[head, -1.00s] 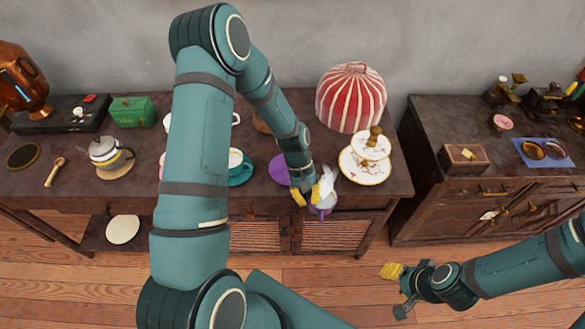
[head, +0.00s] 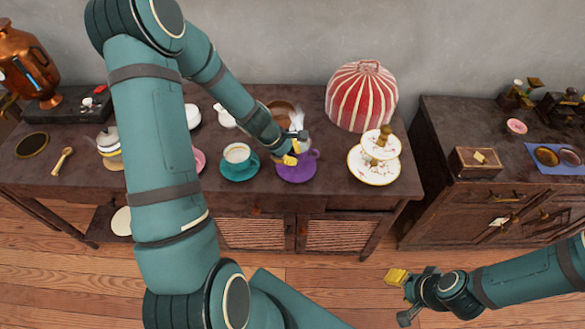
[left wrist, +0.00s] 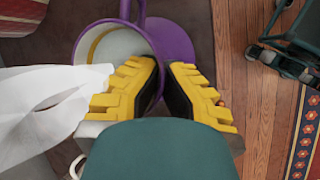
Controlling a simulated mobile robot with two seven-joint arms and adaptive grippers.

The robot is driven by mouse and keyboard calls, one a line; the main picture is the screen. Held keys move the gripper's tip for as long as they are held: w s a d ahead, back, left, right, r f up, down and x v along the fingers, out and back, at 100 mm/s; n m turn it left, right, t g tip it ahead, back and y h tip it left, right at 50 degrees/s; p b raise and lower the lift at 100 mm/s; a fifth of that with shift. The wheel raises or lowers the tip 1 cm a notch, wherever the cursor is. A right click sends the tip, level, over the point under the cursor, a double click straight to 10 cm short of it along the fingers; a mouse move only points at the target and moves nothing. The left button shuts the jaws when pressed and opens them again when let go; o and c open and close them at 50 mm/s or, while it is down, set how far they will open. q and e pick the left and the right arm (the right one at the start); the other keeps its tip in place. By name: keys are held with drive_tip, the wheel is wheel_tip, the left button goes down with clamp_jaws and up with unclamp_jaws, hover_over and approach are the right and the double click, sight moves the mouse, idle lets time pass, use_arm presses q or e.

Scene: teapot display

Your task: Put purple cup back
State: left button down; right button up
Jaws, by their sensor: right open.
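The purple cup (head: 303,160) is in my left gripper (head: 290,158), over the purple saucer (head: 297,178) near the front of the table. In the left wrist view, the yellow fingers (left wrist: 166,68) close on the cup wall, one inside the rim. The cup's pale inside with a gold ring (left wrist: 108,47) faces the camera. The saucer (left wrist: 172,38) shows beyond it. I cannot tell whether the cup touches the saucer. My right gripper (head: 402,291) is open and empty, in front of the furniture.
A teal cup (head: 238,154) on its saucer stands close left. A two-tier cake stand (head: 372,165) and a red striped cosy (head: 361,97) stand to the right. A white shape (left wrist: 40,110), unclear in kind, lies beside the cup in the wrist view.

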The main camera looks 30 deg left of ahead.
use_arm(q)
wheel_tip(320, 180, down, 4)
drive_tip(key=shift+f+b, duration=0.1)
drive_tip(key=shift+b, duration=0.6)
drive_tip(key=shift+f, duration=0.35)
drive_tip(key=shift+f+b, duration=0.15)
drive_tip(key=shift+b, duration=0.15)
drive_tip(key=c, duration=1.1)
unclamp_jaws()
drive_tip(key=shift+c, duration=0.2)
